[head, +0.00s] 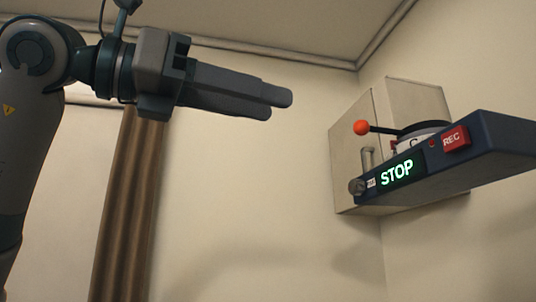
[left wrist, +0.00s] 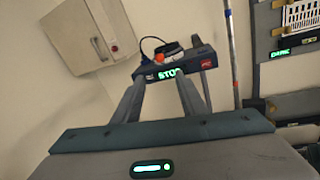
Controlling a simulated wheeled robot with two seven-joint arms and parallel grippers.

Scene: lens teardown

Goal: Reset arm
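My left gripper (head: 279,105) is raised at the upper left of the head view, pointing right, with nothing in it. In the left wrist view its two fingers (left wrist: 160,80) stand apart with a clear gap, so it is open. A dark blue device (head: 500,142) at the right has a lit green STOP display (head: 397,172), a red REC button (head: 456,138) and a lever with an orange knob (head: 361,127). The gripper is well apart from it in the head view. The device appears beyond the fingers in the wrist view. My right gripper is not in view.
A pale wall cabinet (head: 350,165) is behind the device. A brown curtain (head: 127,210) hangs below my left arm. The wrist view shows a pole (left wrist: 232,50) and a white basket (left wrist: 303,14) at the right. The space between gripper and device looks clear.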

